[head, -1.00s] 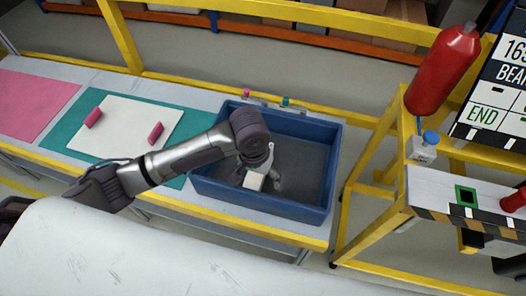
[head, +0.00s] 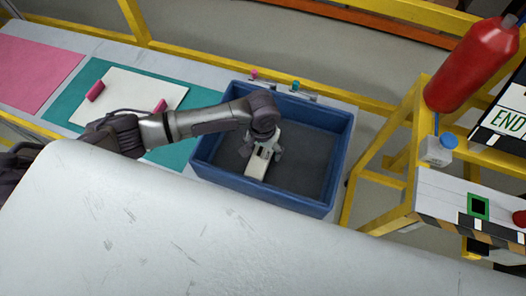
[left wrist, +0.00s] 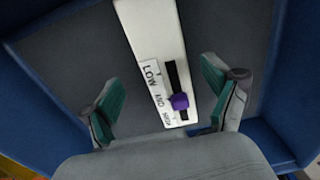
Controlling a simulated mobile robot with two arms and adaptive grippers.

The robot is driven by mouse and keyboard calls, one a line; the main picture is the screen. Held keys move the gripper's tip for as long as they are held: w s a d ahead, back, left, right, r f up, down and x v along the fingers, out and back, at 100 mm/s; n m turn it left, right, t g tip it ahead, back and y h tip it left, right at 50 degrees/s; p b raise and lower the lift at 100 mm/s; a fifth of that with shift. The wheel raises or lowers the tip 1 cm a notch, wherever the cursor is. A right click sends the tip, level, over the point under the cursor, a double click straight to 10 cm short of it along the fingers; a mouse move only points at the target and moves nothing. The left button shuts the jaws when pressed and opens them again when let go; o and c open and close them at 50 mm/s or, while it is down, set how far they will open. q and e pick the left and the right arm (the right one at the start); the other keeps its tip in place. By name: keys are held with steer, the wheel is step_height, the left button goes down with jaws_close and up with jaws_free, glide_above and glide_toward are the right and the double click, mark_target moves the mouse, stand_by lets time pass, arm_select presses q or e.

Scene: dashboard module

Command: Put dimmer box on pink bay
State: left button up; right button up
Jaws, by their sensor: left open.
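The dimmer box (head: 257,168) is a long, pale box lying in the blue bin (head: 262,196). In the left wrist view the dimmer box (left wrist: 155,40) shows a LOW/MID/HIGH label, a dark slot and a purple slider. My left gripper (head: 262,150) is inside the bin over the box and hides part of it. In the left wrist view my left gripper (left wrist: 165,98) is open, with one finger on each side of the box and a visible gap at both sides. The pink bay (head: 35,70) is a flat, bare pink area at the far left. My right gripper is out of view.
A white board (head: 135,92) with pink handles lies on a teal mat (head: 62,105) between the pink bay and the bin. The bin walls surround my gripper. A yellow stand (head: 385,150) with a red cylinder (head: 470,65) is at the right.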

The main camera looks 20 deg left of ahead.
mark_target(261, 155)
arm_select(q)
steer(key=f, duration=0.4)
steer(key=shift+a+f, duration=0.2)
steer(key=shift+f, duration=0.15)
steer(key=shift+s, duration=0.1)
steer(key=c, duration=1.4)
